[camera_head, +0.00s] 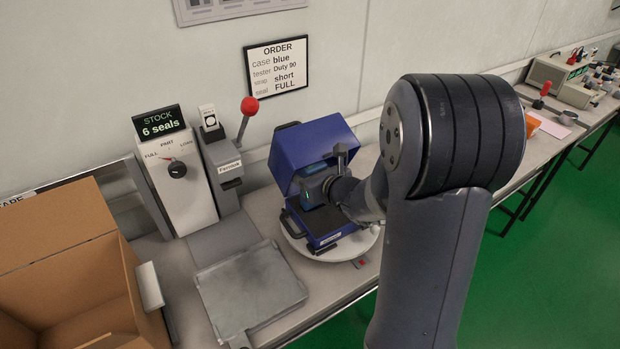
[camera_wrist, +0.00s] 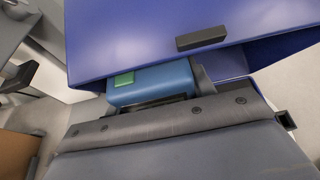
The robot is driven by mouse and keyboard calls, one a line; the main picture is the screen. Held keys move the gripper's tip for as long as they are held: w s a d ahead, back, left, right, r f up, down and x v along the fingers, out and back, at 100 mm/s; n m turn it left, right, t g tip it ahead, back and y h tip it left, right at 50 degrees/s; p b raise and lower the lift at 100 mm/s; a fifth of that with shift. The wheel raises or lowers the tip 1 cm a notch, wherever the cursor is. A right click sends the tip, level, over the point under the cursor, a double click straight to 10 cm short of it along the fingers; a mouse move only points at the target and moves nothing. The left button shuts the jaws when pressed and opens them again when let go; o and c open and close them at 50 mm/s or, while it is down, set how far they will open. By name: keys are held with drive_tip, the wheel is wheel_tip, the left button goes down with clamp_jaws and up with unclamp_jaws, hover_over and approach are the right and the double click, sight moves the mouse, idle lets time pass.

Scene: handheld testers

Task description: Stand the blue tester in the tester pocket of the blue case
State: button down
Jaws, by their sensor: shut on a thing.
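The blue case (camera_head: 318,138) stands open on a round white turntable (camera_head: 293,240), its lid raised at the back. The blue tester (camera_head: 311,188) is inside the case opening, below the lid, and partly hidden by my gripper. My gripper (camera_head: 335,188) reaches in from the right and is shut on the tester. In the wrist view the tester (camera_wrist: 150,88) shows a blue body with a green patch, close under the blue lid (camera_wrist: 175,35). The tester's lower end and the pocket are hidden, so I cannot tell whether it is seated.
An open cardboard box (camera_head: 60,270) and a grey tray (camera_head: 250,290) are to the left. A press with a red-knobbed lever (camera_head: 249,106) and a seal stock unit (camera_head: 176,175) stand behind. An order sign (camera_head: 277,67) hangs on the wall. More equipment (camera_head: 560,75) is far right.

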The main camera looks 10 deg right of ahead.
drive_tip(key=c, duration=1)
unclamp_jaws()
drive_tip(key=shift+s+f, duration=0.3)
drive_tip(key=shift+f, duration=0.45)
drive_tip(key=shift+o, duration=0.7)
drive_tip(key=shift+w, duration=0.2)
drive_tip(key=shift+o, duration=1.4)
drive_tip(key=shift+w+r, duration=0.1)
drive_tip(key=shift+r, duration=0.1)
drive_tip(key=shift+s+d+r, duration=0.15)
drive_tip(key=shift+s+r, duration=0.15)
drive_tip(key=shift+s, duration=0.15)
drive_tip(key=p+v, duration=0.1)
drive_tip(key=v, duration=1)
drive_tip(key=shift+r, duration=0.15)
drive_tip(key=shift+w, duration=0.15)
